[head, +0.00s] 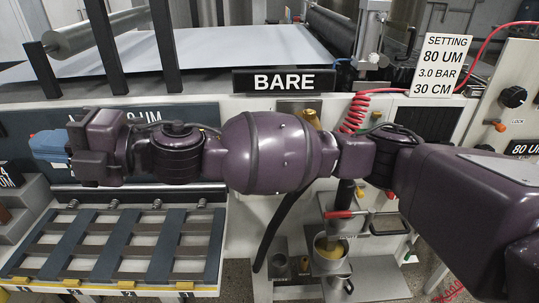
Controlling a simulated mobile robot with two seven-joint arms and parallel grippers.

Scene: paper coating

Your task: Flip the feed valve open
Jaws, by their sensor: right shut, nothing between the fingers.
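My right arm reaches in from the right across the middle of the head view. My right gripper (78,152) is at the left end of it, shut and empty, in front of the dark sign panel. No part labelled as the feed valve is readable. A red-handled lever (340,214) sits above a metal pot (331,247) at lower centre right. A brass fitting (311,117) shows just above my arm, partly hidden by it. I cannot tell which of these is the feed valve. The gripper is well to the left of both. My left gripper is out of view.
A setting card (437,66) and a knob panel (513,97) stand at right. A slatted rack (120,245) is at lower left. A red coiled hose (355,113) hangs beside the arm.

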